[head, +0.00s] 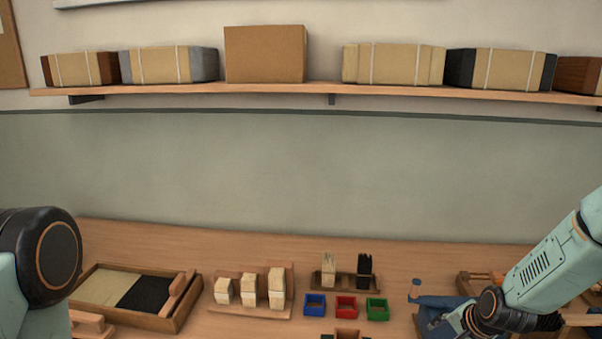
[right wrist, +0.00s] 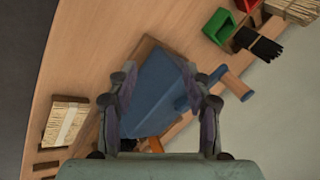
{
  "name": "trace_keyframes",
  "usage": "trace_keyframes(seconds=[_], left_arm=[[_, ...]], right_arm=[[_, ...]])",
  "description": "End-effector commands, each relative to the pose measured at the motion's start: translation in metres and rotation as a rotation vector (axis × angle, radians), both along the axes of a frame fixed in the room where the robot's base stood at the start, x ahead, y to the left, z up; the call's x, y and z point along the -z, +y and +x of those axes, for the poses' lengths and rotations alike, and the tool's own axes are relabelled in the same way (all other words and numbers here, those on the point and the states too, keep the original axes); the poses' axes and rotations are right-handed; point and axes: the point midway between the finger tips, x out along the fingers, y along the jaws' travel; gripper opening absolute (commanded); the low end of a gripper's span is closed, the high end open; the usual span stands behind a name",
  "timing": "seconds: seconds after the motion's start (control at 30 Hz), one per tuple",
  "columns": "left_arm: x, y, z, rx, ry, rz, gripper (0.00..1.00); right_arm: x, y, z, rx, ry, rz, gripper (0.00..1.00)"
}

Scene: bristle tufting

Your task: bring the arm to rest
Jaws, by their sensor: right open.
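My right arm (head: 548,265) comes in from the right in the head view and reaches down over the right part of the bench. In the right wrist view my right gripper (right wrist: 162,105) is open, with its two fingers apart and nothing held between them.
The bench (head: 335,245) holds a divided tray (head: 196,300), a wooden stand (head: 291,270) with pale blocks, blue (head: 314,305), red (head: 346,307) and green (head: 377,309) bins, and a rack (head: 347,282) with pale and black bristle bundles. A shelf (head: 200,90) of boxes hangs above.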

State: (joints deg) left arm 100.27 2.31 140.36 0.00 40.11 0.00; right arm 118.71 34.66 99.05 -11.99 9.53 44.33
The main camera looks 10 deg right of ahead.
Motion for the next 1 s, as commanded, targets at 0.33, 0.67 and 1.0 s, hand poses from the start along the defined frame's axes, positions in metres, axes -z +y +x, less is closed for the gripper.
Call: trace_keyframes(seconds=[0.33, 0.67, 1.0], left_arm=[[0.073, 0.000, -0.001, 0.000, 0.001, 0.000, 0.00], [0.139, 0.000, -0.001, 0.000, 0.000, 0.000, 0.00], [0.158, 0.000, -0.001, 0.000, 0.001, 0.000, 0.00]], right_arm=[[0.133, 0.118, -0.152, -0.693, 0.131, -0.307, 0.50], [0.209, 0.161, -0.323, -1.037, 0.395, -0.319, 0.50], [0.235, 0.165, -0.352, -1.103, 0.452, -0.308, 0.50]])
